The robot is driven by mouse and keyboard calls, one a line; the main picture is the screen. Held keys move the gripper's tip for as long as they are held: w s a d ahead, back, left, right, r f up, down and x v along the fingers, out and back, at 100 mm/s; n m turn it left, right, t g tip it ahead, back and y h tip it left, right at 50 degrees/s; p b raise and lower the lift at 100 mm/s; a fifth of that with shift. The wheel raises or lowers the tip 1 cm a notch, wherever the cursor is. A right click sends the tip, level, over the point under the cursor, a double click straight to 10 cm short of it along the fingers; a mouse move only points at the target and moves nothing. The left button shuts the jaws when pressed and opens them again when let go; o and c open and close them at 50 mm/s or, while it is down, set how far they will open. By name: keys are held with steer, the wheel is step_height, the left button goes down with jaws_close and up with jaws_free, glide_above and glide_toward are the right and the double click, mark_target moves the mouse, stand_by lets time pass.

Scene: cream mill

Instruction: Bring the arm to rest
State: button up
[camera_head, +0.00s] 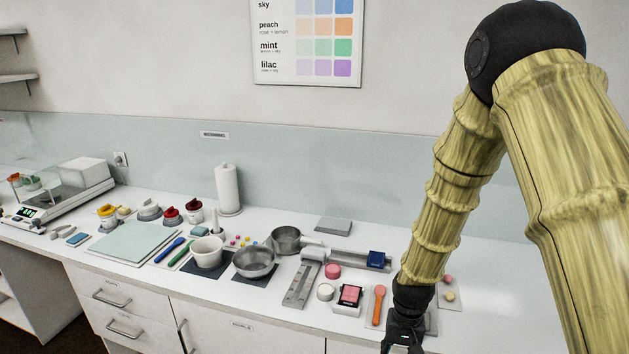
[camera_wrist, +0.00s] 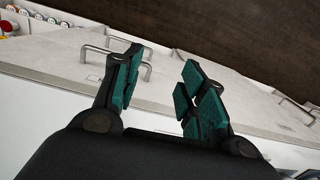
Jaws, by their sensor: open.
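My gripper (camera_head: 403,338) hangs at the front edge of the counter, at the bottom of the head view, below my bamboo-patterned arm. In the wrist view my gripper (camera_wrist: 158,88) shows two dark fingers with teal pads, spread apart with nothing between them. Behind the fingers are cabinet fronts with metal handles (camera_wrist: 96,50). The gripper's lower part is cut off by the frame edge in the head view.
The white counter (camera_head: 262,300) carries a white cup (camera_head: 208,252), metal bowl (camera_head: 254,262), saucepan (camera_head: 286,240), orange spoon (camera_head: 379,306), pink compact (camera_head: 350,295) and paper towel roll (camera_head: 228,190). The orange spoon lies close to my gripper. A scale (camera_head: 60,190) stands far left.

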steer(key=s+d+f+n+b, duration=0.2)
steer(key=s+f+b, duration=0.4)
steer(key=s+f, duration=2.1)
steer(key=s, duration=0.3)
steer(key=shift+d+f+t, duration=0.25)
steer(key=shift+d+t, duration=0.1)
steer(key=shift+t, duration=0.05)
steer(key=shift+s, duration=0.1)
